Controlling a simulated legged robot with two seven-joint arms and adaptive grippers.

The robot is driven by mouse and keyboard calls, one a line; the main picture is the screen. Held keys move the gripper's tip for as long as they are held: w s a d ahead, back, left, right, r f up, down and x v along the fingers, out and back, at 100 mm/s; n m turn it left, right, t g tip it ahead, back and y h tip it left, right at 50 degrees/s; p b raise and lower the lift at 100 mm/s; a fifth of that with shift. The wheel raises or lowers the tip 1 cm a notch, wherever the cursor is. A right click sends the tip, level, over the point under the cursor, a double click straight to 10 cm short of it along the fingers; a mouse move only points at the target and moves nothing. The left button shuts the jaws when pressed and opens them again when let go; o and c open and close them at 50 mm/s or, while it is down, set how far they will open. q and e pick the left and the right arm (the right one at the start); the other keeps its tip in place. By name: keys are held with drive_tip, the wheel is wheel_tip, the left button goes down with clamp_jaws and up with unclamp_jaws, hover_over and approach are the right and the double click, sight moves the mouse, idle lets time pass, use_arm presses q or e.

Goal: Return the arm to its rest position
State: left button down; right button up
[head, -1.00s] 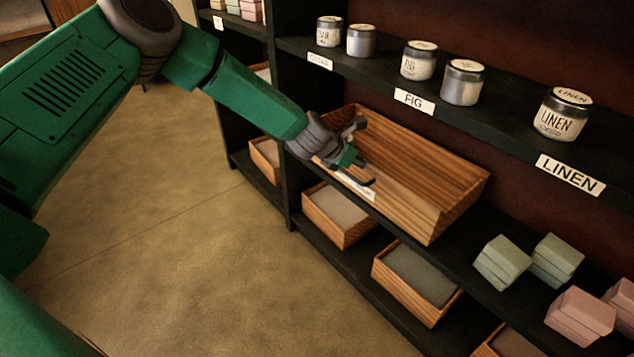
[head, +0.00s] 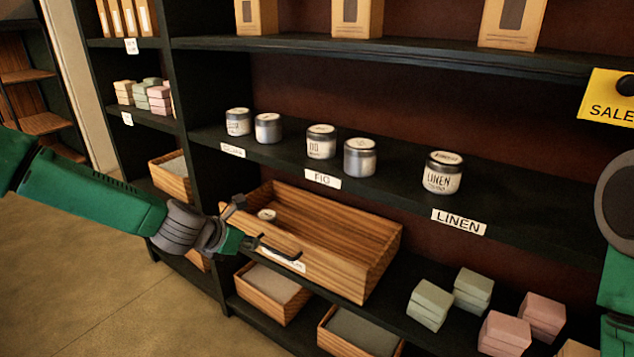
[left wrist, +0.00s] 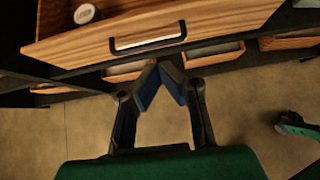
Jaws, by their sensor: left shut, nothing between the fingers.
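My left gripper (head: 244,240) is shut and empty at the left part of the drawer's front, by its black handle (head: 280,250). In the left wrist view its fingertips (left wrist: 169,65) meet just below the drawer front, apart from the handle (left wrist: 148,40). The wooden drawer (head: 375,262) is pulled out of the dark shelf. A round jar with a pale lid (head: 267,214) lies inside it at the left; it also shows in the left wrist view (left wrist: 84,14). A green link of my right arm shows at the right edge; its gripper is out of view.
Jars stand on the shelf above, including one marked LINEN (head: 442,173). Stacked green soaps (head: 430,304) and pink soaps (head: 504,334) lie right of the drawer. Open wooden boxes (head: 272,290) sit below. The floor (head: 110,290) at left is clear.

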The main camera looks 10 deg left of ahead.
use_arm(q)
drive_tip(key=s+d+f+m+g+y+p, duration=0.1)
drive_tip(key=s+d+f+m+g+p, duration=0.15)
drive_tip(key=s+f+m, duration=0.5)
drive_tip(key=s+d+f+m+g+p, duration=0.1)
drive_tip(key=s+d+f+m+g, duration=0.2)
drive_tip(key=s+m, duration=0.7)
drive_tip(key=s+a+m+g+y+p, duration=0.1)
drive_tip(key=s+a+m, duration=0.2)
drive_tip(key=s+m, duration=0.4)
drive_tip(key=s+a+m+g+y+p, duration=0.1)
drive_tip(key=s+a+m, duration=0.3)
drive_tip(key=s, duration=1.2)
drive_tip(key=m, duration=0.3)
drive_tip(key=shift+s+f+g+y+p, duration=0.15)
drive_tip(key=shift+f+g+y+p, duration=0.15)
drive_tip(key=shift+f+g+y, duration=0.1)
drive_tip(key=shift+m, duration=0.25)
